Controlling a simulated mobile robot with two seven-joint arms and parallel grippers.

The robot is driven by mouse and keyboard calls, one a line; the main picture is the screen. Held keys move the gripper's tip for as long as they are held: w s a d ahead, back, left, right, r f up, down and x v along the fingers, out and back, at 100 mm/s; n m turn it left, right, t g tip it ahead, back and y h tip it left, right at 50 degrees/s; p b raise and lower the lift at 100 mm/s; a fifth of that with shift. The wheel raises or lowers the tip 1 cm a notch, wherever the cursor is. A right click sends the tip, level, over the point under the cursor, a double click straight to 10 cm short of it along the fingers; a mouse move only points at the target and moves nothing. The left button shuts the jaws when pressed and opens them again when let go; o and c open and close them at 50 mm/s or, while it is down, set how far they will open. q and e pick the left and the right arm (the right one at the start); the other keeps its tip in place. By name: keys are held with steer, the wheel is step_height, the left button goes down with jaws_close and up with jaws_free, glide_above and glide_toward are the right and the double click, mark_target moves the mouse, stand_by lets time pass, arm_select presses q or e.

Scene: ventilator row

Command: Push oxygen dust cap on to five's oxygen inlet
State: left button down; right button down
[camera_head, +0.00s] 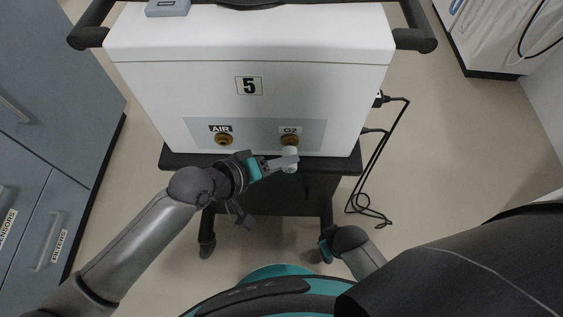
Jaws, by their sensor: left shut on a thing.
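The ventilator marked 5 (320,85) faces me, with a brass AIR inlet (223,139) on the left and a brass O2 inlet (289,139) on the right of its lower panel. My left gripper (287,162) is shut on a small white cap (290,152), just below the O2 inlet in the picture. The cap's top edge overlaps the lower side of the inlet. I cannot tell whether they touch. My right gripper (326,246) is low, below the ventilator; its fingers are too hidden to read.
The ventilator stands on a dark wheeled cart (265,195). A black cable (378,165) hangs from its right side and coils on the floor. Grey cabinets (55,110) stand at the left, and white equipment (490,40) at the upper right.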

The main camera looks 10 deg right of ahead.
arm_select(q)
steer(key=shift+w+d+r, duration=0.1)
steer(key=shift+w+d, duration=0.1)
steer(key=shift+w, duration=0.85)
arm_select(e)
steer(key=shift+f, duration=0.25)
stand_by(0.4)
arm_select(q)
steer(key=shift+c, duration=2.2)
jaws_free()
steer(key=shift+s, duration=0.1)
steer(key=p+v, duration=0.5)
steer(key=v, duration=1)
arm_select(e)
steer(key=s+d+f, duration=0.5)
steer(key=s+d, duration=0.1)
steer(key=s, duration=0.3)
steer(key=shift+d+h, duration=0.25)
steer(key=shift+h, duration=0.05)
arm_select(q)
steer(key=shift+a, duration=0.1)
